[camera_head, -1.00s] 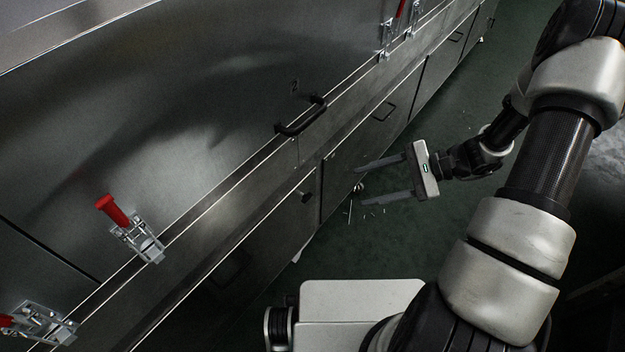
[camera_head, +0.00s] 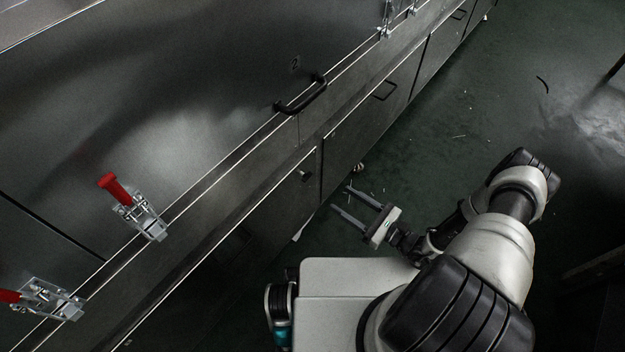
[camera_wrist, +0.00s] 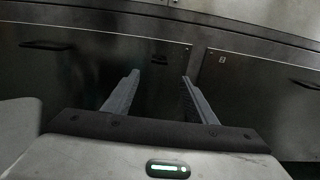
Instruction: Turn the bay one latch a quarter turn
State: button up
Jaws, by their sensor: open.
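A small dark latch (camera_head: 305,176) sits near the upper right corner of a lower dark panel in the head view. It seems to be the bay one latch, but I can read no number by it. A small dark fitting (camera_wrist: 159,61) shows on the left panel in the wrist view, roughly ahead of the gap between my fingers. My gripper (camera_head: 341,198) is open and empty, short of the panels and below and right of the latch in the head view. Its two fingers (camera_wrist: 159,76) stand apart in the wrist view. The latch's exact angle is too small to tell.
Red-handled toggle clamps (camera_head: 137,212) line the upper steel panel's edge. A black bar handle (camera_head: 301,94) projects near a "2" mark. The neighbouring lower panel has a handle (camera_head: 384,91). Green floor (camera_head: 470,110) is open to the right of the panels.

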aim_at(309, 178)
jog(key=b+x, duration=0.1)
jog(key=x, duration=1.1)
jog(key=shift+w+a+b, duration=0.3)
jog(key=shift+b, duration=0.1)
jog(key=c, duration=1.1)
